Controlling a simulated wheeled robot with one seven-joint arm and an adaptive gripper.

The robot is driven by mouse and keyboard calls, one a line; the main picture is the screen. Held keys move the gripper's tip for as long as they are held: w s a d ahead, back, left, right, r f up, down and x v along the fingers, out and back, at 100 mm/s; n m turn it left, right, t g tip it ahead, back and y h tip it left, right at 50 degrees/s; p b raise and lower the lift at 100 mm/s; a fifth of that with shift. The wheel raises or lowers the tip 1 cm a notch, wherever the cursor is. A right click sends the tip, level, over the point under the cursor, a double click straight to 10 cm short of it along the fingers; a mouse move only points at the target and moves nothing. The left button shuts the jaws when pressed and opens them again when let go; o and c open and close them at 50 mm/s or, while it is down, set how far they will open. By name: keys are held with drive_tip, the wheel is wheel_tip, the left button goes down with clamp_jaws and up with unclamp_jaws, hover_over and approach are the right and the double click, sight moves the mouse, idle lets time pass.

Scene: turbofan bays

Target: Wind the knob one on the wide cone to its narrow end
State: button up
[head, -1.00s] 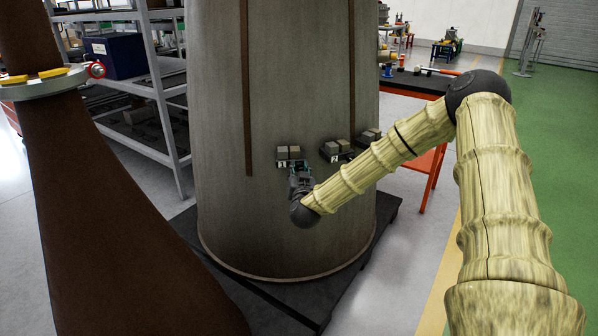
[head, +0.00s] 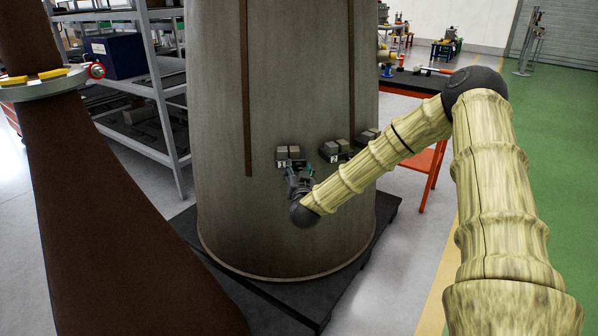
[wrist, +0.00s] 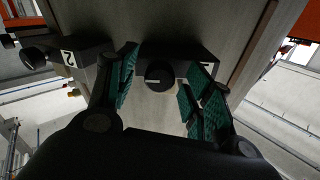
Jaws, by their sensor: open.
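The wide cone (head: 310,215) is a large grey tapered body standing in the middle of the head view; its top is out of frame. Knob one's dark box (head: 288,151) sits low on its front. In the wrist view the box (wrist: 196,58) bears a label that looks like "1", partly hidden by a finger. The round black knob (wrist: 159,76) has a pale line across its face. My gripper (wrist: 160,82) is open, with its teal-padded fingers on either side of the knob; contact cannot be told. In the head view my gripper (head: 296,172) is just below the box.
Box two (head: 335,151) and a third box (head: 368,136) sit to the right on the cone. Dark vertical strips (head: 246,90) run up it. A brown cone (head: 100,220) stands at left, a shelf rack (head: 160,90) behind. A black-topped orange table (head: 425,88) is right.

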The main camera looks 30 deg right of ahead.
drive_tip(key=v, duration=1.1)
drive_tip(key=shift+s, duration=0.4)
drive_tip(key=shift+a, duration=0.2)
drive_tip(key=s+a+f+n+g+y, duration=0.1)
drive_tip(key=s+a+f+n+y, duration=0.15)
drive_tip(key=a+f, duration=0.45)
drive_tip(key=s+a+f+n+g+y, duration=0.25)
drive_tip(key=a+f+y, duration=0.2)
drive_tip(key=f, duration=0.45)
drive_tip(key=s+a+f+n+g+y, duration=0.2)
drive_tip(key=s+a+f+g, duration=0.45)
drive_tip(key=s+f, duration=0.7)
drive_tip(key=s+a+f+n+g, duration=0.1)
drive_tip(key=s+a+f+g, duration=0.2)
drive_tip(key=s, duration=0.9)
drive_tip(key=s+a+f+g, duration=0.1)
drive_tip(key=s+f+g, duration=0.3)
drive_tip(key=s, duration=0.7)
wheel_tip(320, 180, up, 15)
drive_tip(key=t+p, duration=0.1)
drive_tip(key=p, duration=1.4)
